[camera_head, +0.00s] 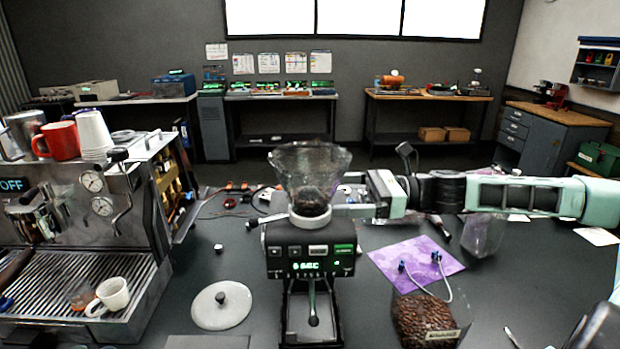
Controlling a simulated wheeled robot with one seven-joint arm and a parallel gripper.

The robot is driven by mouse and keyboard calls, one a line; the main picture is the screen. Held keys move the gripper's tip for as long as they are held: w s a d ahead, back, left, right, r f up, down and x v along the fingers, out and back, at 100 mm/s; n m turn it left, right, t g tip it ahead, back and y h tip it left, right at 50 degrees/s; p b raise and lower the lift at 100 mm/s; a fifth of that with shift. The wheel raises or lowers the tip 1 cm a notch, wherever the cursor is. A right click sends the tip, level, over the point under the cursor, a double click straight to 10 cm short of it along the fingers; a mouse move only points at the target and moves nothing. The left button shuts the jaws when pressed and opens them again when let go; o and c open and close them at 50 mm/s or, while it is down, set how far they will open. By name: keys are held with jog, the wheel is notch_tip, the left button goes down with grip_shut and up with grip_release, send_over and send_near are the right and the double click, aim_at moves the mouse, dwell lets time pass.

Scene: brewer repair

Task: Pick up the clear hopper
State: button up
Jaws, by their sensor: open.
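The clear hopper (308,168) is a transparent funnel, wide at the top, with dark beans at its bottom. It stands upright on the black grinder (310,262), in a pale collar. My gripper (338,203) comes in from the right, level with the hopper's lower part. Its jaws are open. The fingertips are right beside the hopper's neck and partly hidden behind it, so I cannot tell whether they touch it.
A steel espresso machine (70,240) stands at left, with cups on it. A round lid (221,305) lies left of the grinder. A bean bag (428,322), a purple mat (414,262) and a clear container (483,234) are at right. Cables and small parts lie behind.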

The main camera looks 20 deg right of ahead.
aim_at(318, 192)
jog(key=x, duration=0.1)
jog(key=p+x, duration=0.2)
jog(key=shift+w+a+r, duration=0.2)
jog(key=shift+a+r, duration=0.1)
jog(key=shift+a, duration=0.05)
jog(key=shift+w+a+f+p, duration=0.2)
jog(key=shift+a+f+p, duration=0.1)
jog(key=shift+a, duration=0.2)
jog(key=shift+r, duration=0.1)
jog(key=c, duration=1)
